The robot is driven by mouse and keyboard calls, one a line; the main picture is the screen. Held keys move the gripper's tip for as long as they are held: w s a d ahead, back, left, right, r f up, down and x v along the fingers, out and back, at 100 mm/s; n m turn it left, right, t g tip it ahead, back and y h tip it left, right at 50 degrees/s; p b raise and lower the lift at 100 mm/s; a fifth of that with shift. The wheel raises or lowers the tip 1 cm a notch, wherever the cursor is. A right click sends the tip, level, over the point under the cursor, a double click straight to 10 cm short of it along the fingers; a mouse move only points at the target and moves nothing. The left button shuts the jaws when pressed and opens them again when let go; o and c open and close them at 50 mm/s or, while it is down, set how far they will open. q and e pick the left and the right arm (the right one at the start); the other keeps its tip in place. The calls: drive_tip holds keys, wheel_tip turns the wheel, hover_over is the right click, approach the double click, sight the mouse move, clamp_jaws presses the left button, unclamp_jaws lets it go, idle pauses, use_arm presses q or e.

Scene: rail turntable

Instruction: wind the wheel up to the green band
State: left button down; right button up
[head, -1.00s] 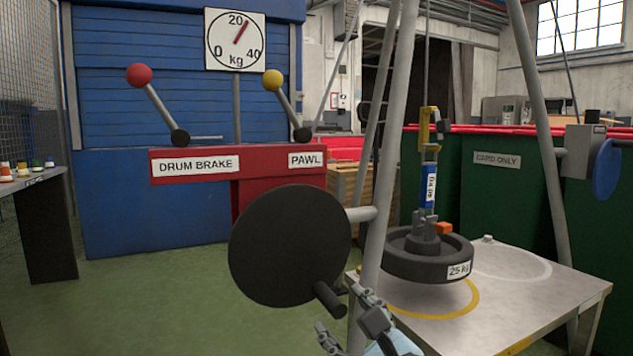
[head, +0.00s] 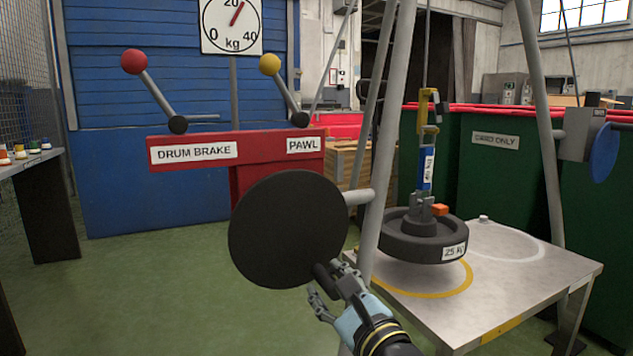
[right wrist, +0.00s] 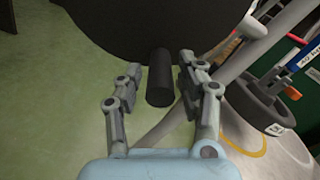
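The dark 25 kg wheel (head: 425,237) hangs level from a yellow hook and blue scale over the metal table's yellow ring; it also shows in the right wrist view (right wrist: 258,103). The black crank disc (head: 287,228) faces me, left of the frame's leg. Its handle (right wrist: 159,78) sticks out at the lower right of the disc. My right gripper (head: 330,287) is open, with the handle between its fingers, closer to the right finger in the right wrist view (right wrist: 157,85). I cannot make out a green band. My left gripper is not in view.
The red-knobbed drum brake lever (head: 155,90) and yellow-knobbed pawl lever (head: 285,88) stand on a red stand. The kg dial (head: 232,25) points a little past 20. The metal table (head: 520,290) is at right. Green floor (head: 150,290) is clear at left.

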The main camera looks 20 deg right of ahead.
clamp_jaws()
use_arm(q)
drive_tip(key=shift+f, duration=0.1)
use_arm(e)
drive_tip(key=shift+f, duration=0.1)
drive_tip(key=shift+a+f+m+b, duration=0.4)
drive_tip(key=shift+m+b, duration=0.25)
drive_tip(key=shift+m, duration=0.15)
drive_tip(key=shift+a+f+m+b, duration=0.15)
drive_tip(key=shift+a+m+b, duration=0.3)
drive_tip(key=shift+a+m, duration=0.4)
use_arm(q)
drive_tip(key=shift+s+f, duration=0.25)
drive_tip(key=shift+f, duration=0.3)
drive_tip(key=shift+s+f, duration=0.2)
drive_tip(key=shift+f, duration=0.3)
use_arm(e)
drive_tip(key=shift+m, duration=0.25)
drive_tip(key=shift+a, duration=0.1)
